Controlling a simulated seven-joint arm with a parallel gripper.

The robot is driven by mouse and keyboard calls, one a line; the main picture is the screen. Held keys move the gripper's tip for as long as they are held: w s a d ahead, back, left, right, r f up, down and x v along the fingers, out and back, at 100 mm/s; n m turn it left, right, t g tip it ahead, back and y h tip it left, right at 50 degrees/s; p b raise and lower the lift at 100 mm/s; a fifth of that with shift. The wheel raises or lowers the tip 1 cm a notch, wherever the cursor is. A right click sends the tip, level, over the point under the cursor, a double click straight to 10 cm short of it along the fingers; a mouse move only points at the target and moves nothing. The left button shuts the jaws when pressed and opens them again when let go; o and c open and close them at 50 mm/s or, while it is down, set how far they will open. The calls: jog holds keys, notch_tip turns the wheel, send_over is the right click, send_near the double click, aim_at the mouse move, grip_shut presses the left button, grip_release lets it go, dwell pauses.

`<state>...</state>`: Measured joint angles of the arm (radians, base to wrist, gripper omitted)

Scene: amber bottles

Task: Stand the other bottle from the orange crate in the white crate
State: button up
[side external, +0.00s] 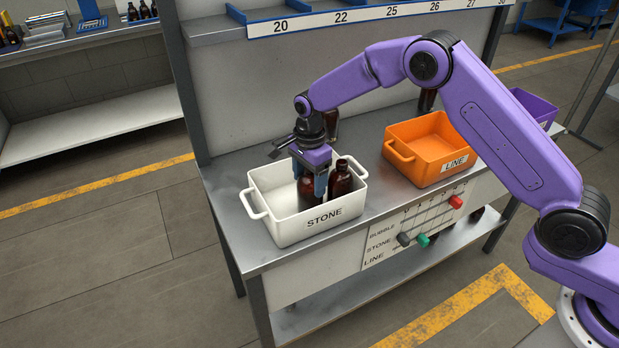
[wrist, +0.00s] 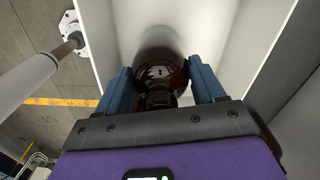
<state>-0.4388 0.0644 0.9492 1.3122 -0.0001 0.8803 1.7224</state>
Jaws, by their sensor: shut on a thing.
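The white crate (side external: 283,233), labelled STONE, stands at the left end of the grey bench; its inner wall also shows in the wrist view (wrist: 115,30). My gripper (side external: 313,184) is lowered into it, its blue fingers shut on an amber bottle (side external: 307,194). In the wrist view the held bottle (wrist: 160,75) sits between the two fingers (wrist: 162,84), seen from above. It looks upright inside the crate; whether its base touches the floor is hidden. A second amber bottle (side external: 340,180) stands upright in the crate, just right of the held one. The orange crate (side external: 427,142), labelled LINE, looks empty from here.
A purple crate (side external: 536,107) stands at the bench's far right. Dark bottles stand behind my gripper (side external: 331,124) and behind the orange crate (side external: 427,99). A panel with coloured knobs (side external: 421,240) hangs at the bench front. Bare bench lies between the white and orange crates.

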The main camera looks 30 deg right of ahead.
jog(key=shift+f, duration=0.1)
jog(key=o, duration=1.2)
jog(key=shift+f, duration=0.1)
notch_tip(320, 180, up, 12)
jog(key=shift+f, duration=0.1)
jog(key=shift+r, duration=0.3)
jog(key=shift+s, duration=0.1)
